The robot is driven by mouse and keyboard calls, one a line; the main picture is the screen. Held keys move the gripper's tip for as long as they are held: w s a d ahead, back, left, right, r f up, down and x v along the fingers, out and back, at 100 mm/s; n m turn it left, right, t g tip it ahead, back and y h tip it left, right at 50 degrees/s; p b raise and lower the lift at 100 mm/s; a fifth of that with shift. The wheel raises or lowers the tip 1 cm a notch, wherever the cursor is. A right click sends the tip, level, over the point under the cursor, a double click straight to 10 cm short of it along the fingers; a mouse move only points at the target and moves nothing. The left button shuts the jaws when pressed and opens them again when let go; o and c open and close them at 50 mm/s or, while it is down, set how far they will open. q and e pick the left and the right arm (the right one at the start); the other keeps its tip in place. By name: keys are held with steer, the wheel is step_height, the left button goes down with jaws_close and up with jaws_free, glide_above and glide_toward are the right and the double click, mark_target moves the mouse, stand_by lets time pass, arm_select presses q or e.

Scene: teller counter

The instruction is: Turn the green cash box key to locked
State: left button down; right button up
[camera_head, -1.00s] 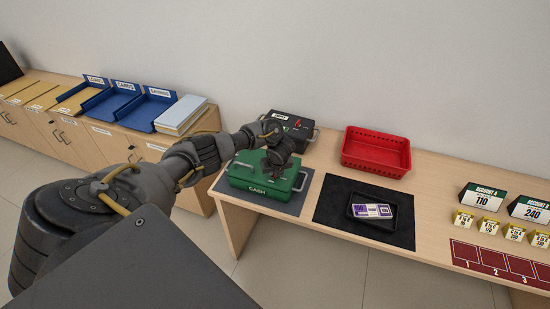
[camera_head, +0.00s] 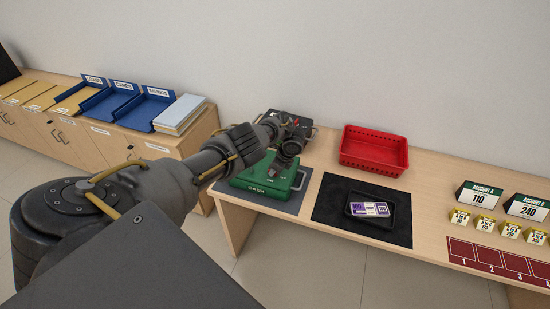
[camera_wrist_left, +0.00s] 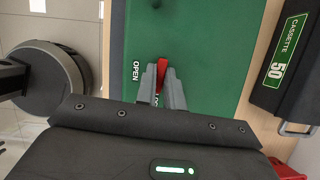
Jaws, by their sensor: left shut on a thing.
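The green cash box (camera_head: 258,187) stands on a grey mat (camera_head: 293,204) at the left end of the counter; its green lid (camera_wrist_left: 210,35) fills the middle of the left wrist view. My left gripper (camera_head: 277,168) reaches down over the lid. In the wrist view its fingers (camera_wrist_left: 162,80) are shut on the red key (camera_wrist_left: 162,70). The key lies lengthwise between the fingers. The word OPEN is to the left of the fingers; another label, starting LOC, is partly hidden between them. The key's exact angle to the labels is hard to tell. My right gripper is out of view.
A red basket (camera_head: 375,151) and a black tray (camera_head: 362,217) with a purple-and-white bundle are to the right. Account signs stand at the far right.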

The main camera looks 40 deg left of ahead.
arm_select(q)
steer(key=shift+n, duration=0.6)
steer(key=c, duration=1.5)
jaws_free()
steer(key=shift+w+d+r, duration=0.15)
steer(key=shift+r, duration=0.2)
steer(key=p+v, duration=0.1)
steer(key=v, duration=0.9)
steer(key=shift+w, duration=0.1)
